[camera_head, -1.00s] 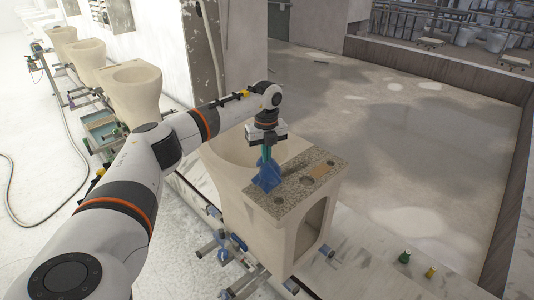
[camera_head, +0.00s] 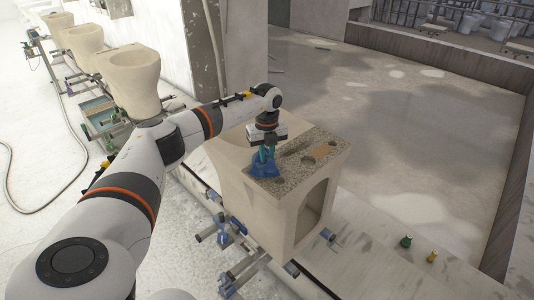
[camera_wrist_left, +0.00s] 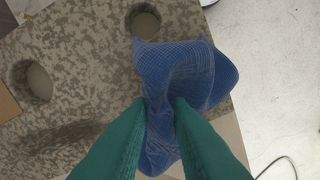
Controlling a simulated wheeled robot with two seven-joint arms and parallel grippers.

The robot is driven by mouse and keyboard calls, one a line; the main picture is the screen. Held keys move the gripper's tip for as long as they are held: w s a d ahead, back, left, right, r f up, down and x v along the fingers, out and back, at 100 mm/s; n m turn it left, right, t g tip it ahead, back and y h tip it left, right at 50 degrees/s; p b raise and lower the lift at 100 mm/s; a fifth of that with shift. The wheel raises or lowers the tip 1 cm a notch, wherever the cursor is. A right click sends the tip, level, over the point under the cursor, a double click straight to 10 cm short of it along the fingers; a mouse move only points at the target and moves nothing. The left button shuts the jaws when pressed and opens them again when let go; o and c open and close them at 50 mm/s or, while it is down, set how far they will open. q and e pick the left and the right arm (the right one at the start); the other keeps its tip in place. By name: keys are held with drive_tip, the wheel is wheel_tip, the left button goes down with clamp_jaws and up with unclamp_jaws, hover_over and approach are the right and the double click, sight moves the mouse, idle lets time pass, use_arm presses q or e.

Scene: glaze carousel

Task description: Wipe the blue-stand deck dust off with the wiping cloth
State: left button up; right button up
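My left gripper (camera_head: 264,153) is shut on the blue wiping cloth (camera_head: 264,168). The crumpled cloth rests against the near left part of the deck (camera_head: 292,178) of a beige ceramic toilet body on a stand with blue fittings (camera_head: 237,225). The deck is speckled with grey-brown dust. In the left wrist view the cloth (camera_wrist_left: 180,75) is pinched between the green fingers (camera_wrist_left: 160,115) and lies over the deck's edge side. Two round holes show in the dusty deck (camera_wrist_left: 80,60) beside it. My right gripper is not in view.
A tan patch (camera_head: 322,150) lies on the deck's far part. Several similar ceramic bodies (camera_head: 130,80) stand in a row at the back left. Two small green and yellow items (camera_head: 405,241) stand on the ledge at right. A hose (camera_head: 75,175) lies on the left floor.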

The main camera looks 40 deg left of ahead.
use_arm(q)
drive_tip(key=o, duration=1.1)
drive_tip(key=shift+f, duration=0.1)
drive_tip(key=shift+f+b, duration=0.65)
drive_tip(key=shift+f, duration=0.55)
drive_tip(key=shift+r, duration=0.15)
drive_tip(key=shift+c, duration=0.7)
clamp_jaws()
drive_tip(key=shift+d, duration=0.1)
